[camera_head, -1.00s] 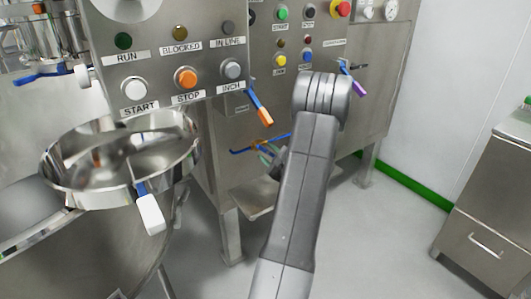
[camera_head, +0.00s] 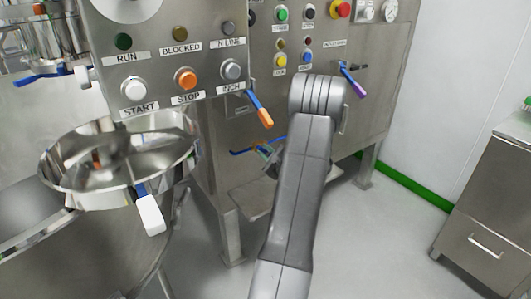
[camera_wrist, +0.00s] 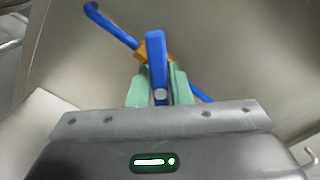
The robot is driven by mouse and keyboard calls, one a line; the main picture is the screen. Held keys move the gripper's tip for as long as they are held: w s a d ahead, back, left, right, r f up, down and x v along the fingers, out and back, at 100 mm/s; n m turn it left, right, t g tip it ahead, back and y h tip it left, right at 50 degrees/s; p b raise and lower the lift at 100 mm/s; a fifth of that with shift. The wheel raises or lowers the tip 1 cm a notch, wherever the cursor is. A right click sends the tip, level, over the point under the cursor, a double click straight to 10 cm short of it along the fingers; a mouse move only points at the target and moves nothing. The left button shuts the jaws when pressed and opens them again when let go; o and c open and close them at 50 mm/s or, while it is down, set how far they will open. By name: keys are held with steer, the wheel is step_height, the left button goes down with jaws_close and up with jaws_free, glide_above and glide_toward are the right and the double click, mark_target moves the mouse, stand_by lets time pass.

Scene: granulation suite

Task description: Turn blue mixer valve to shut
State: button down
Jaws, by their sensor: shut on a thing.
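The blue mixer valve shows in the wrist view as a blue lever (camera_wrist: 156,50) pointing up and away from my gripper, in front of an orange-yellow hub (camera_wrist: 141,55). A blue pipe (camera_wrist: 112,25) runs diagonally behind the hub. My gripper (camera_wrist: 159,86) has its green fingers closed on either side of the lever and is shut on it. In the head view the blue pipe (camera_head: 243,152) shows low on the steel cabinet, left of my arm. My arm hides most of the valve and gripper there.
An orange-tipped blue lever (camera_head: 261,110) and a purple-tipped lever (camera_head: 354,84) stick out from the cabinet close to my arm. A steel bowl (camera_head: 62,188) with a white-tipped blue lever (camera_head: 149,212) stands at left. Floor at right is clear before a drawer cabinet (camera_head: 485,215).

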steer(key=m+p, duration=0.1)
steer(key=m, duration=0.3)
steer(key=shift+d+r+m, duration=0.1)
steer(key=shift+m, duration=0.2)
steer(key=shift+w+m+p, duration=0.1)
steer(key=shift+m+p, duration=0.5)
steer(key=shift+m, duration=1.4)
steer(key=c, duration=1.3)
jaws_free()
steer(key=shift+d, duration=0.1)
steer(key=p+v, duration=0.1)
steer(key=v, duration=1.2)
steer(key=shift+s+d, duration=0.2)
steer(key=shift+s, duration=0.15)
